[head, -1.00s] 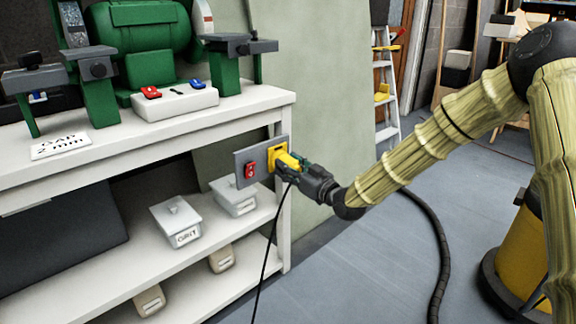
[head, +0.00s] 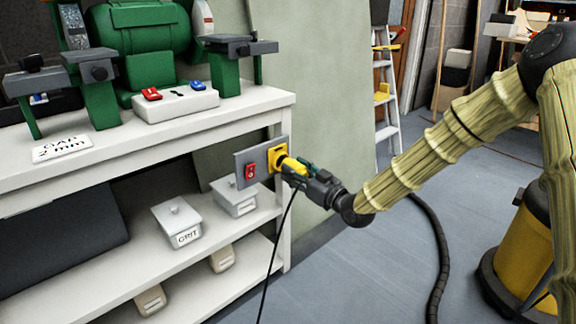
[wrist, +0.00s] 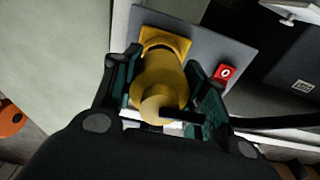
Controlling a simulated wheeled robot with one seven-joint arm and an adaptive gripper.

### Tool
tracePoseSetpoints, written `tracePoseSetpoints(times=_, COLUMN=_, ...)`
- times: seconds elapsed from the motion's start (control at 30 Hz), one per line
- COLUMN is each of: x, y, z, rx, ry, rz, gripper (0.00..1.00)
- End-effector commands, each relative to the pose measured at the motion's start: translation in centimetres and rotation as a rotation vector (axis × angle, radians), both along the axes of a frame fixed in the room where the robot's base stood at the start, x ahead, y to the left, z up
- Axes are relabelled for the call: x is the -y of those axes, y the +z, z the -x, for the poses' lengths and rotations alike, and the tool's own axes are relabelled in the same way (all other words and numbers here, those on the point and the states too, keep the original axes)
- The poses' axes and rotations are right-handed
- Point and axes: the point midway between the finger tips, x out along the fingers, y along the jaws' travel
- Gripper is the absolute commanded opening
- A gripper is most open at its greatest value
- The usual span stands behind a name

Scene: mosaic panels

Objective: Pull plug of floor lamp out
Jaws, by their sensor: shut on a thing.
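A yellow plug (head: 292,165) is in front of a yellow socket (head: 274,153) on a grey plate (head: 258,157) at the right end of the white workbench. My gripper (head: 298,169) is shut on the plug, its green-padded fingers on either side. In the wrist view the plug (wrist: 160,78) lies between the fingers (wrist: 163,88), with the socket (wrist: 165,39) just beyond it. I cannot tell whether the pins are clear of the socket. A black cord (head: 275,240) hangs from the plug toward the floor. No floor lamp shows.
A red switch (head: 250,171) sits beside the socket on the plate. The workbench (head: 200,118) carries a green grinder (head: 152,70); grey bins (head: 178,222) stand on its shelf. A dark hose (head: 438,250) crosses the floor. Open floor lies right of the bench.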

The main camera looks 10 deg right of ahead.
Motion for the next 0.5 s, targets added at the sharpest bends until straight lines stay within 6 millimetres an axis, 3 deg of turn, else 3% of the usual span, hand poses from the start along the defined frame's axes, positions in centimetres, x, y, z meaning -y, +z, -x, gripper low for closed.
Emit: tracePoseSetpoints(times=0.5, x=0.9, y=0.0, z=1.3, rx=0.001, ry=0.001, rz=-0.001, gripper=0.05)
